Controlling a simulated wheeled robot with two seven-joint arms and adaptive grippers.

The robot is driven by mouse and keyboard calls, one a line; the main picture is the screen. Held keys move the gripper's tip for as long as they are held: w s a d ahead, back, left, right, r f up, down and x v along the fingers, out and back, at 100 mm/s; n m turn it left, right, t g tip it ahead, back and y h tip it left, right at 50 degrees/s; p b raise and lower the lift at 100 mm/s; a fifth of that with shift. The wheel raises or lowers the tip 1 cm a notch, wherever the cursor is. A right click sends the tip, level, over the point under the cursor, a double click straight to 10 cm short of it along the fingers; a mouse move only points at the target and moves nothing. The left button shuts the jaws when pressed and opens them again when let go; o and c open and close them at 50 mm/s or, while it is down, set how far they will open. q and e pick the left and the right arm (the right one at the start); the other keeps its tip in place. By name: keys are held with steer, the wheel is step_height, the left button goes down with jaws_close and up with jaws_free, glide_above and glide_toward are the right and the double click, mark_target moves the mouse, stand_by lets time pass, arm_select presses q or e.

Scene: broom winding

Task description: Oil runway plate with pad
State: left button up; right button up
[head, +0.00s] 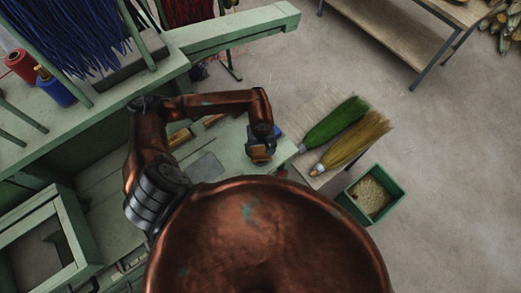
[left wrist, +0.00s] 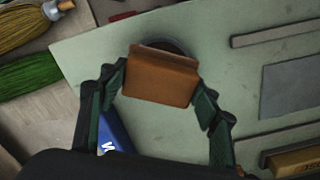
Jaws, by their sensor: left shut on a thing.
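My left gripper (head: 262,157) is over the right end of the pale green bench. It is shut on a brown block-shaped pad, which sits between its two dark green fingers. The pad (left wrist: 161,78) shows clearly in the left wrist view, and partly hides a dark round thing (left wrist: 167,44) behind it. A flat grey plate (head: 205,166) lies on the bench left of the gripper; it also shows in the left wrist view (left wrist: 290,87), apart from the pad. I cannot tell if this is the runway plate. Whether the pad touches the bench is unclear. My right gripper is out of view.
A blue object with white lettering (left wrist: 116,137) is close beside the gripper. Green (head: 334,123) and straw-coloured (head: 355,139) broom heads lie to the right. A green bin (head: 351,205) stands on the floor. Thread spools (head: 19,64) are at the upper left. A wood-topped block (left wrist: 296,163) lies on the bench.

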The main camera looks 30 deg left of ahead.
mark_target(261, 150)
arm_select(q)
steer(key=shift+r+p, duration=1)
steer(key=shift+r, duration=2.5)
